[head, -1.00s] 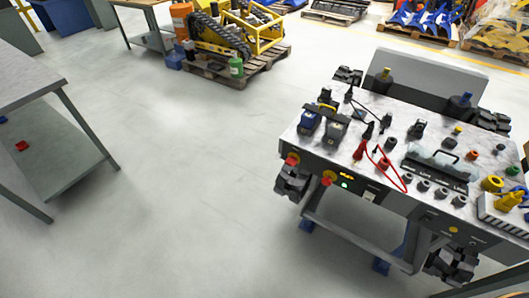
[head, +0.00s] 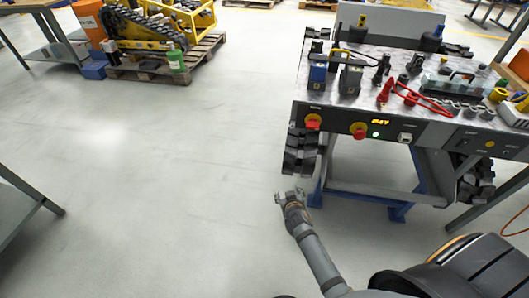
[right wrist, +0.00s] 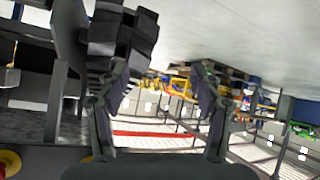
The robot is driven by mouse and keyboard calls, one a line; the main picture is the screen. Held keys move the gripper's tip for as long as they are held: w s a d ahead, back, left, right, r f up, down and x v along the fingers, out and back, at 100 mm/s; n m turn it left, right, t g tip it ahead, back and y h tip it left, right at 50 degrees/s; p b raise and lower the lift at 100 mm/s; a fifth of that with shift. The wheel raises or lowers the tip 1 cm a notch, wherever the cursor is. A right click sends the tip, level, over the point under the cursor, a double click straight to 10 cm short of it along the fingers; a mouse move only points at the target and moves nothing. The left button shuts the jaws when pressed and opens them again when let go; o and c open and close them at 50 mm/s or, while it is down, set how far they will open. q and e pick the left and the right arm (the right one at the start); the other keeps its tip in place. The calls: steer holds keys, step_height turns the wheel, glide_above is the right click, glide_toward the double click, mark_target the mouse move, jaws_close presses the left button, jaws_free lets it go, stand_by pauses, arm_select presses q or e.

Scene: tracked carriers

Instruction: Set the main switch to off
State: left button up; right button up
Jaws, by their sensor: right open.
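The workbench carrier (head: 335,115) has a dark front panel with two red controls. The left one is a red knob (head: 313,122) under a small label too blurred to read, likely the main switch; its position is unclear. To its right, a red button on a yellow base (head: 358,130) sits beside a lit display and a green light (head: 375,135). My right gripper (head: 280,196) is below and left of the panel, apart from it, near the track. In the right wrist view my right gripper (right wrist: 160,100) is open and empty. My left gripper is out of view.
A black rubber track (head: 300,152) hangs under the panel's left end; it fills the upper left of the wrist view (right wrist: 122,35). Tools, red cable and connectors crowd the carrier's top. A pallet (head: 165,68) with a yellow machine stands behind left. Floor to the left is clear.

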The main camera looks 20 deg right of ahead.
steer(key=w+d+r+m+t+h+b, duration=0.1)
steer(key=w+d+r+t+h+b, duration=0.1)
steer(key=w+r+b, duration=0.3)
steer(key=m+t+h+b, duration=0.3)
steer(key=m+h+b, duration=0.1)
glide_toward(313, 128)
steer(key=w, duration=0.1)
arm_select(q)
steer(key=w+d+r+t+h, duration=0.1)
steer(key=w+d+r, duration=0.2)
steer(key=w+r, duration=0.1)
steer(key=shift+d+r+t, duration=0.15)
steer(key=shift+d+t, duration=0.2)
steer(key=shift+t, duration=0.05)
arm_select(e)
steer(key=shift+m, duration=0.3)
steer(key=x, duration=1)
steer(key=shift+s+d+r, duration=0.1)
steer(key=shift+d+r, duration=0.05)
steer(key=shift+d, duration=0.05)
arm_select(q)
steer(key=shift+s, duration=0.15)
arm_select(e)
steer(key=c, duration=1.1)
